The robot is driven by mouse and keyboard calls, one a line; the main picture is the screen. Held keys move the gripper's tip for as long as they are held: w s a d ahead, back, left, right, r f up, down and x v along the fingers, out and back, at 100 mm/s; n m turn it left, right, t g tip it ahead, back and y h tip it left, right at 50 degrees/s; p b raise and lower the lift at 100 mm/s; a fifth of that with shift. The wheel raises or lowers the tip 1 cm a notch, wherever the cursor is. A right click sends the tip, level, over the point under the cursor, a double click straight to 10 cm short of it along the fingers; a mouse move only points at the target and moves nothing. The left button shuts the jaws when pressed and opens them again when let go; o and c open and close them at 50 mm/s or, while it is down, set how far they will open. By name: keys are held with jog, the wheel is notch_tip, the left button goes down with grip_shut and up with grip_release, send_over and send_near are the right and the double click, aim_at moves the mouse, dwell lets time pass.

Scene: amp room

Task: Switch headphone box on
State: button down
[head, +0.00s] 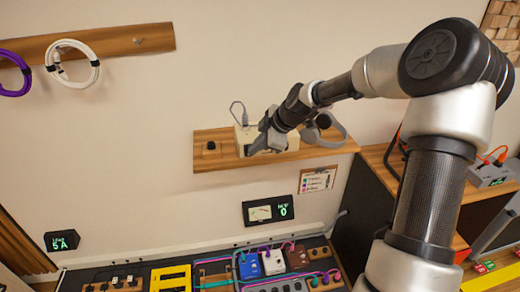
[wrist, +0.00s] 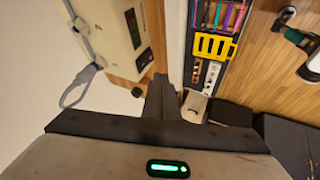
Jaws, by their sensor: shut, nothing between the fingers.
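The headphone box (head: 243,132) is a cream box on the wooden wall shelf (head: 215,160), with a grey cable at its top. My gripper (head: 254,147) is in front of it in the head view and hides part of its face. In the wrist view the box (wrist: 108,32) is at upper left, with dark panels on its face and a grey cable loop beside it. My gripper (wrist: 161,92) is shut and empty, its fingertips close to the box's end in the picture. I cannot tell whether they touch it. The switch's position is not clear.
Grey-and-black headphones (head: 333,130) are at the shelf's right end. A small black knob (head: 210,146) is on its left part. Below are a meter display (head: 269,211) and a pedal board with a yellow bracket (head: 171,277). A wooden cabinet stands at right.

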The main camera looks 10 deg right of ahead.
jog(key=w+v, duration=0.1)
jog(key=v, duration=0.9)
jog(key=shift+r, duration=0.4)
